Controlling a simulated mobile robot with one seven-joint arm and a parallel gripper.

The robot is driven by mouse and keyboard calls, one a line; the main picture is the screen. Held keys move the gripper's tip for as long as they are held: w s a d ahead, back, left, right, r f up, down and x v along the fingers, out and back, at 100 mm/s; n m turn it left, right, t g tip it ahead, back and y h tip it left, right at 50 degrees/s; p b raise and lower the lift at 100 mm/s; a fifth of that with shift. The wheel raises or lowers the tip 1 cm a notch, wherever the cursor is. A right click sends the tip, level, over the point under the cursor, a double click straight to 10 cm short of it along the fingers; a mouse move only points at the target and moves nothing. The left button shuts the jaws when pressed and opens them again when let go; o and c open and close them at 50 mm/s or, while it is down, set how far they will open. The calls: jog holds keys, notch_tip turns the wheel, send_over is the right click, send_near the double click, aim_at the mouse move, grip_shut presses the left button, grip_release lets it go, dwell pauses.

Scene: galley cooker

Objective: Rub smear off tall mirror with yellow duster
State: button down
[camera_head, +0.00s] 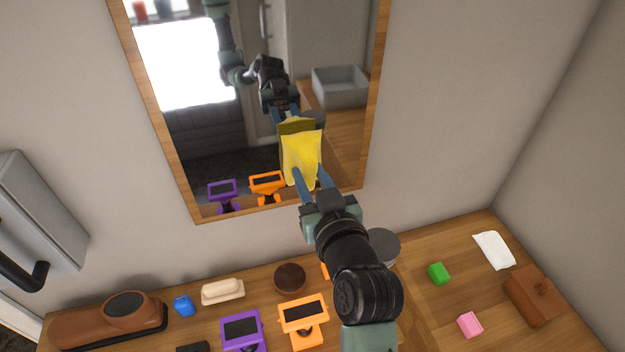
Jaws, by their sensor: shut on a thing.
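The tall mirror (345,95) hangs on the wall in a wooden frame. My gripper (312,182) is shut on the yellow duster (302,155), holding it up at the lower middle of the mirror. The duster's reflection shows just behind and above it. The duster is very close to the glass; I cannot tell whether it touches. I cannot make out a smear on the visible glass; the duster and my arm hide part of the surface.
Below the mirror is a wooden counter (420,310). It bears a brown shoe-shaped thing (85,325), a purple stand (242,330), an orange stand (303,315), a round brown tin (290,277), a green block (439,273), a pink block (470,324), a brown pouch (533,296) and a white cloth (493,250).

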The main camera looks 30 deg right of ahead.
jog(key=shift+x, duration=0.85)
dwell(1.1)
jog(key=shift+r, duration=0.15)
jog(key=shift+s+d+b, duration=0.2)
jog(key=shift+d+b, duration=0.35)
jog(key=shift+d, duration=0.05)
jog(key=shift+w+a+p, duration=0.25)
jog(key=shift+a+p, duration=0.25)
jog(key=shift+a, duration=0.65)
jog(key=shift+s+d+b, duration=0.25)
jog(key=shift+d+b, duration=0.35)
jog(key=shift+d, duration=0.55)
jog(key=shift+w+a, duration=0.25)
jog(key=shift+a, duration=0.4)
